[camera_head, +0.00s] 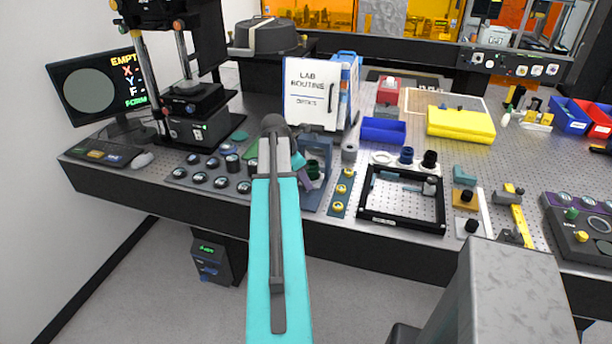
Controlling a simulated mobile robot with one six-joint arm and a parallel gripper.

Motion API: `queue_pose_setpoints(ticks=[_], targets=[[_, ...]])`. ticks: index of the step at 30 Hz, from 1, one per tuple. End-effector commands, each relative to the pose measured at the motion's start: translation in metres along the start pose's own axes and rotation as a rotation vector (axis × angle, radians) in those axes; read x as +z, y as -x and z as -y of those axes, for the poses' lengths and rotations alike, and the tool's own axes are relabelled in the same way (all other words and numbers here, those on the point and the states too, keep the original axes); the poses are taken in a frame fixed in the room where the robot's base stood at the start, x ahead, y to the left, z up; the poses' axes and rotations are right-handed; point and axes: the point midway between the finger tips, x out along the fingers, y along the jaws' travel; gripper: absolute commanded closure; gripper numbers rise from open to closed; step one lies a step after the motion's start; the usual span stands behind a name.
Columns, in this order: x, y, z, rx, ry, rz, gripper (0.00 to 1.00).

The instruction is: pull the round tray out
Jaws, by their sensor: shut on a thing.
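My teal arm reaches up the middle of the view and bends over the bench. Only a small part of my gripper (302,172) shows, just right of the arm's dark joint. It is shut, low at the front of a blue-grey instrument (319,147). A dark green round piece (314,171), which looks like the round tray, sits low in the instrument's opening, right against the gripper. The arm and gripper hide part of it. The contact between jaws and tray is too small to see clearly, and I cannot tell how far out the tray is.
A board of round dark parts (212,178) lies left of my arm. A strip with yellow-topped parts (343,192) and a black square frame (402,222) lie to the right. A white "LAB ROUTINE" sign (311,93) stands behind. Floor is open before the bench at left.

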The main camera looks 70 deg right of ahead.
Motion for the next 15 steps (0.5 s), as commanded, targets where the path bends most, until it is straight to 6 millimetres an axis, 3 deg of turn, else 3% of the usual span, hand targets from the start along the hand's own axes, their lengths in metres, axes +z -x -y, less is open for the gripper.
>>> queue_pose_setpoints(ticks=[15], targets=[[-0.034,0.016,0.038,0.0,0.002,0.0,1.0]])
